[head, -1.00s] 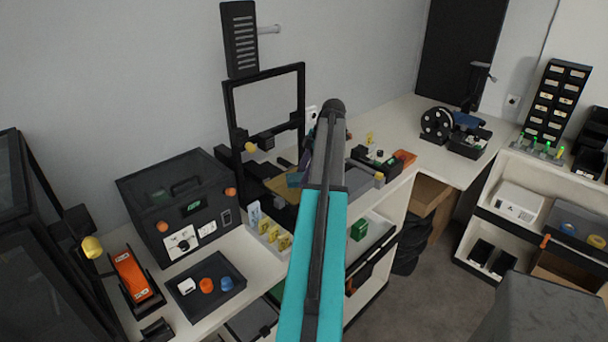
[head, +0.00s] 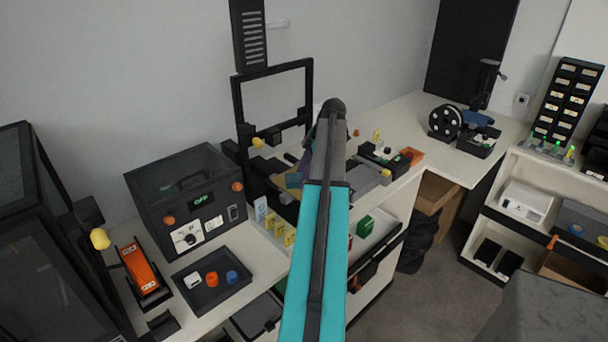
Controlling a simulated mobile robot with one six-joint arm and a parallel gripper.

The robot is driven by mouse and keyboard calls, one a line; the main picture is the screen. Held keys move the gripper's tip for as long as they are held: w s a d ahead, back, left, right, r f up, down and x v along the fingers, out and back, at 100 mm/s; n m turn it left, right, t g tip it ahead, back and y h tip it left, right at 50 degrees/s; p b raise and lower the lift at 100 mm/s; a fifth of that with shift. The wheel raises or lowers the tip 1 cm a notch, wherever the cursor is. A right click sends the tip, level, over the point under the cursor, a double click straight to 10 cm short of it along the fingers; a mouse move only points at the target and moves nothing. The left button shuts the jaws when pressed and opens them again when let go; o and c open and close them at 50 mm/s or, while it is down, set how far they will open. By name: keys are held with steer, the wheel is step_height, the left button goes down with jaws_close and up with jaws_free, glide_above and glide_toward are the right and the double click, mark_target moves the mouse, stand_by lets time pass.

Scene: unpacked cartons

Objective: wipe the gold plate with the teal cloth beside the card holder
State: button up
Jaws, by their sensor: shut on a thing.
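The gold plate (head: 280,182) lies flat on the bed of the black-framed printer, mostly covered from view by my arm. A small part of the teal cloth (head: 293,180) shows over the plate, just left of my arm. My gripper (head: 304,165) is mostly hidden behind my own arm links; only a dark purplish part shows beside the arm. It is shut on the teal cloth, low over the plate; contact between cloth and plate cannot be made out. The card holder (head: 275,229), with yellow cards, stands on the bench in front of the printer.
A dark box with a small display (head: 188,205) stands left of the printer. A tray with small coloured parts (head: 211,282) sits before it. The printer's upright frame (head: 237,110) rises close behind my arm. The bench is clearer at the far right.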

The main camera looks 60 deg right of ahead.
mark_target(293, 181)
steer(key=shift+a+f, duration=0.1)
steer(key=shift+a, duration=0.1)
steer(key=shift+w+a, duration=0.3)
steer(key=shift+a, duration=0.5)
steer(key=shift+w+a, duration=0.3)
steer(key=shift+a, duration=0.45)
steer(key=shift+r, duration=0.2)
steer(key=shift+d+r+p, duration=0.1)
steer(key=shift+r+p, duration=1.4)
steer(key=shift+r, duration=1.45)
step_height(293, 181, up, 3)
steer(key=shift+p, duration=0.7)
